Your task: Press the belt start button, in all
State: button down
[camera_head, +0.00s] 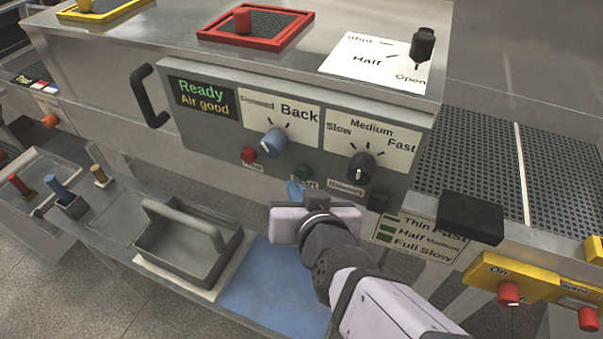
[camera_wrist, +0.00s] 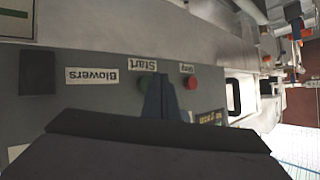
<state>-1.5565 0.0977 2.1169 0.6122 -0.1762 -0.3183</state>
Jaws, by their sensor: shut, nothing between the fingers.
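The green start button (camera_head: 303,172) sits on the grey control panel (camera_head: 225,140), right of the red stop button (camera_head: 249,155) and above a partly covered label. My gripper (camera_head: 294,188) is shut and empty, its blue fingertips just below and left of the green button. I cannot tell whether they touch it. The wrist view is upside down. It shows the Start label (camera_wrist: 146,65), the red button (camera_wrist: 190,82) and my fingertips (camera_wrist: 159,98) close to the panel; the fingertips cover much of the green button there.
A black block (camera_head: 470,217) juts out at the right. A grey caddy (camera_head: 188,245) and a blue mat (camera_head: 272,285) lie on the shelf below.

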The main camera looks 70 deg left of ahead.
jog(key=shift+w+a, duration=0.1)
jog(key=shift+w, duration=0.05)
dwell(0.3)
jog(key=shift+w+a, duration=0.2)
